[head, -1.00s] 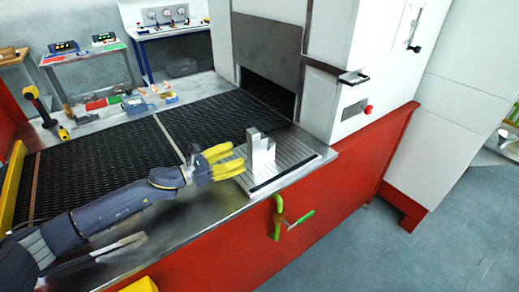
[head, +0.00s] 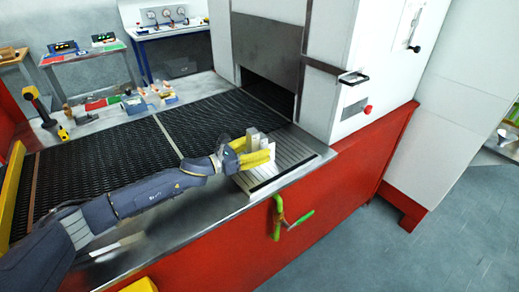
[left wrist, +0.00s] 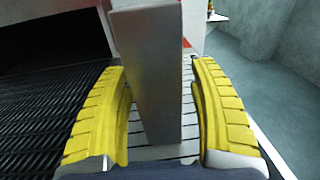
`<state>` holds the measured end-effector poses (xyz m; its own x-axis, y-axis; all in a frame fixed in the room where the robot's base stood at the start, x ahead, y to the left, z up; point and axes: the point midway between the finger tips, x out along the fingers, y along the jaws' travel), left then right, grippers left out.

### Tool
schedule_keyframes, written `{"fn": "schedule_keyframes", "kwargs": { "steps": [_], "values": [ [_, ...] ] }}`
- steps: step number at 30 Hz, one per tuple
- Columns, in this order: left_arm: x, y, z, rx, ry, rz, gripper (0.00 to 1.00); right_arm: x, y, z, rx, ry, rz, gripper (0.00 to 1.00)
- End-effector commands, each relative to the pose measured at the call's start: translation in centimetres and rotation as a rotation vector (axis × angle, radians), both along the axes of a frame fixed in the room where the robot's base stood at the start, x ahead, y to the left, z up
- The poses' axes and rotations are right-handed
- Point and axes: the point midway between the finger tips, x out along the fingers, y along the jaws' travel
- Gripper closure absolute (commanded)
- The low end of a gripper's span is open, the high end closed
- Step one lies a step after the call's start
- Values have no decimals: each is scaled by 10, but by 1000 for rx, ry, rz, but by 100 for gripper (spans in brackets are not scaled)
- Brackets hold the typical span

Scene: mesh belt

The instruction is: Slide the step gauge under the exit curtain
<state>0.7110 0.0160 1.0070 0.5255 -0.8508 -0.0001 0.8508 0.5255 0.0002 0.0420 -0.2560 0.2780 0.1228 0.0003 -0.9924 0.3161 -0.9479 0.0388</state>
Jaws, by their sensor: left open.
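The step gauge (head: 253,135), a pale grey stepped metal block, stands upright on the ribbed metal plate (head: 290,150) at the near right end of the belt. My left gripper (head: 257,151) is open, with its yellow fingers at the gauge. In the left wrist view the gauge (left wrist: 148,75) stands between the two open fingers, with a visible gap on the right; contact on the left is unclear. The fingers hide its lower part in the head view. The grey exit curtain (head: 266,50) hangs over a dark opening behind the gauge. My right gripper is not in view.
The black mesh belt (head: 105,165) runs to the left. A white machine housing (head: 390,60) with a red knob stands right of the opening. A green-handled fitting (head: 290,217) is on the red front. Small items (head: 150,98) lie along the belt's far edge.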

Motion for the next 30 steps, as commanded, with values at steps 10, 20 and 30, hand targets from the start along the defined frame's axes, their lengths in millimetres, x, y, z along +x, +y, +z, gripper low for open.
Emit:
{"fn": "schedule_keyframes", "kwargs": {
  "steps": [10,20,30],
  "values": [
    [1,-2,0,0,0,0,41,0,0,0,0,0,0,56],
    [1,-2,0,0,0,0,80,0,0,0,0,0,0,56],
    [2,-2,2,-2,-1,0,100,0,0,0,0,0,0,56]
  ]
}}
